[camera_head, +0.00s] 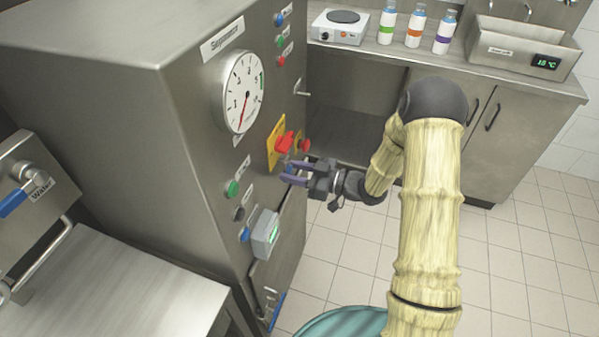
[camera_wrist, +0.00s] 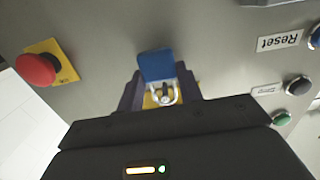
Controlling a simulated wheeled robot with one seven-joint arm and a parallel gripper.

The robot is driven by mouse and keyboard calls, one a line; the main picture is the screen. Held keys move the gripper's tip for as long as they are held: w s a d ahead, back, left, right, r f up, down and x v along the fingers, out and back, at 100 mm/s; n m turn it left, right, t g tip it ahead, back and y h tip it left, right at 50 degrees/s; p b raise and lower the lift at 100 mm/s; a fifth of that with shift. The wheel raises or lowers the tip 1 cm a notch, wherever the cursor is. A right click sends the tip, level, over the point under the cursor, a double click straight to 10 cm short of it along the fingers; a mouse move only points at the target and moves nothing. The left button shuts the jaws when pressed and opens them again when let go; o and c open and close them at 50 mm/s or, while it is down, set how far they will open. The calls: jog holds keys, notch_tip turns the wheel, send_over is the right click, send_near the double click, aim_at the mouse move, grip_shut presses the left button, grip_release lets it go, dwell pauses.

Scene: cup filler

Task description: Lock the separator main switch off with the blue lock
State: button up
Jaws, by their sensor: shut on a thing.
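The separator main switch is a red handle (camera_head: 285,143) on a yellow plate (camera_head: 273,152) on the cabinet's front, under the pressure dial. My gripper (camera_head: 289,173) is at the panel just below this switch. In the wrist view, which sees the panel upside down, its purple fingers are shut on the blue lock (camera_wrist: 155,65). The lock's metal shackle (camera_wrist: 161,97) points toward the switch side, with a bit of yellow behind it. I cannot tell whether the shackle passes through the switch. The red handle is hidden in the wrist view by my gripper.
A red mushroom button (camera_wrist: 36,70) on a yellow plate sits beside the switch. A counter with a hotplate (camera_head: 340,26) and bottles stands behind. The floor at right is clear.

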jog(key=shift+w+a+f, duration=0.15)
jog(key=shift+a+f, duration=0.05)
jog(key=shift+a, duration=0.2)
dwell(0.4)
jog(key=o, duration=1.1)
jog(key=shift+d, duration=0.1)
jog(key=b+v, duration=0.1)
jog(key=v, duration=1.6)
jog(key=shift+d, duration=0.15)
